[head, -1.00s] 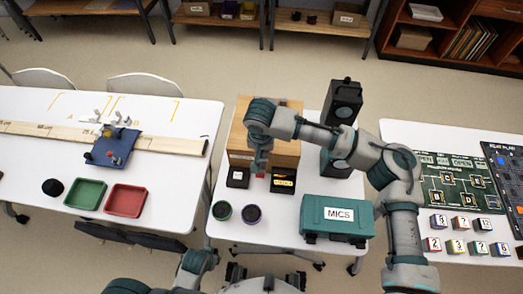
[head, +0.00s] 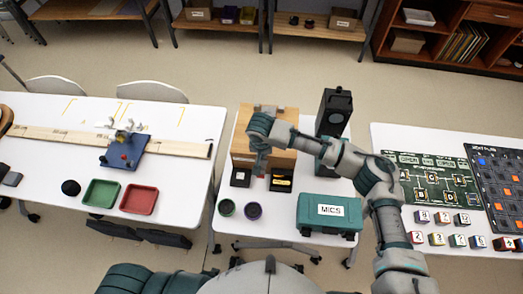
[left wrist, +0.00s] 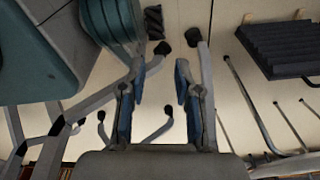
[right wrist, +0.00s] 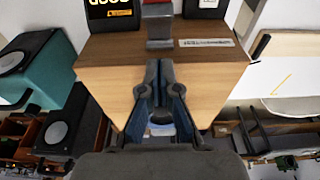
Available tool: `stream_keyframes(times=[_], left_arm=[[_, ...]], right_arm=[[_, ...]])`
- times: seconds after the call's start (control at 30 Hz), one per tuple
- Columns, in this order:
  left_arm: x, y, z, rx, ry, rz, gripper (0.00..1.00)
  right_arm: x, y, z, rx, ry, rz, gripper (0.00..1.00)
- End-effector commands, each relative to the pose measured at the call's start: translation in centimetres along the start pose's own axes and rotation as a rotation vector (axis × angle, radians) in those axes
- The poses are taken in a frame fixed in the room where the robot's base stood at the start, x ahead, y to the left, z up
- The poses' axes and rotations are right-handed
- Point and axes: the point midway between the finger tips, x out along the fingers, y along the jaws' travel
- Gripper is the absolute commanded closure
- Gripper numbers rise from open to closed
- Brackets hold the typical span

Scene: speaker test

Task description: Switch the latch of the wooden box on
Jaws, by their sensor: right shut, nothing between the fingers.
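The wooden box (head: 290,158) stands at the back of the middle table. In the right wrist view the box (right wrist: 105,72) fills the centre, with a grey metal strip (right wrist: 159,30) at its edge and a red part (right wrist: 157,9) just beyond. I cannot tell the latch's setting. My right gripper (head: 259,170) is over the box's front in the head view. Its fingers (right wrist: 160,66) are shut and empty, close to the box. My left gripper (left wrist: 160,78) is open and empty in the left wrist view, outside the head view.
Two small black boxes (head: 241,177) (head: 281,183), two round cups (head: 226,208) (head: 253,211) and a teal MICS case (head: 316,224) stand in front of the wooden box. A dark speaker (head: 333,115) stands to its right. Side tables carry trays and boards.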

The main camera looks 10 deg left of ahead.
Motion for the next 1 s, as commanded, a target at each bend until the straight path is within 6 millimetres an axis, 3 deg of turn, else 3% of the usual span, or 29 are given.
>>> stream_keyframes(times=[0.3, 0.43, 1.0], left_arm=[[0.7, 0.0, 7.2, 0.01, -0.035, 0.001, 0.68], [0.6, 0.0, 9.2, 0.013, -0.043, 0.001, 0.68], [0.7, -0.1, 10.0, 0.015, -0.046, 0.001, 0.68]], right_arm=[[-0.1, 0.1, 0.5, -0.001, 0.002, 0.004, 1.0], [0.2, 0.1, 0.6, -0.001, 0.003, 0.005, 1.0], [-0.1, 0.1, 0.7, -0.001, 0.004, 0.006, 1.0]])
